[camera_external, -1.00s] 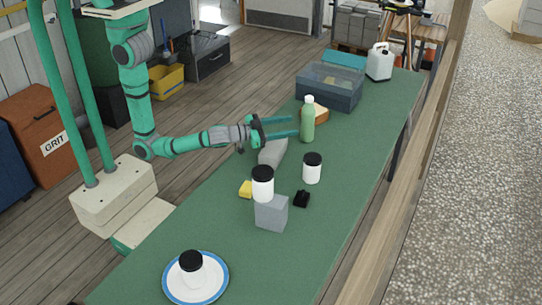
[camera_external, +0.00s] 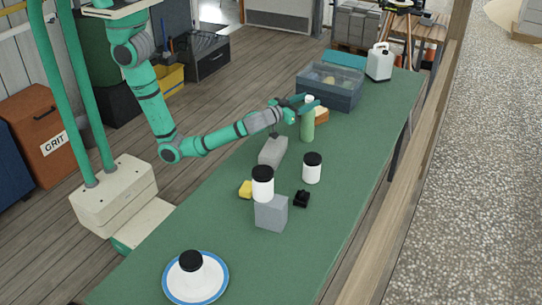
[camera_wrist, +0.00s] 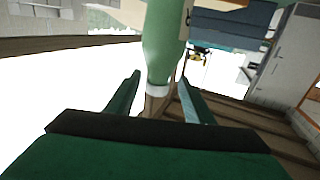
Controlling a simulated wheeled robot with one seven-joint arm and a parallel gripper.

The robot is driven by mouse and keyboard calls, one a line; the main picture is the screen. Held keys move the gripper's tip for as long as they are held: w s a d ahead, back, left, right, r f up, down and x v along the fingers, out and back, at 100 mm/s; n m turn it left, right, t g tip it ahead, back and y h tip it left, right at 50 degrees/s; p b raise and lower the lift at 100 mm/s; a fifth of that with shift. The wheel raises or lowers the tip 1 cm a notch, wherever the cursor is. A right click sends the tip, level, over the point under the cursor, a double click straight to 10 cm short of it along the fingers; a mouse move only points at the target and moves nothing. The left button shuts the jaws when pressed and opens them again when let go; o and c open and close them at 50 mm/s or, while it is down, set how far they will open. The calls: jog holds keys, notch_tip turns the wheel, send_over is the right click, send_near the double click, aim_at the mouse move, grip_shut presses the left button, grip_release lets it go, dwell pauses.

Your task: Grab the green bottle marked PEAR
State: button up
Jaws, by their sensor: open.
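The green bottle (camera_external: 307,128) with a white cap stands upright on the green table, towards its far end. My gripper (camera_external: 309,103) is open at the height of the bottle's cap, its fingers reaching to either side of the bottle's top. In the wrist view the bottle (camera_wrist: 163,42) appears cap down between the two fingers of my gripper (camera_wrist: 160,86), with clear gaps on both sides. A bit of pale marking shows at the bottle's edge there, but I cannot read it.
An orange-brown block (camera_external: 322,115) lies close behind the bottle, and a blue-grey bin (camera_external: 335,97) stands beyond. A grey block (camera_external: 272,152) lies nearer, left of a white jar with a black lid (camera_external: 312,172). A white jug (camera_external: 380,63) stands at the far end.

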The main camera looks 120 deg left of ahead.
jog(key=x, duration=0.5)
jog(key=shift+w+r, duration=0.1)
jog(key=shift+c, duration=0.6)
jog(key=shift+d, duration=0.1)
grip_shut()
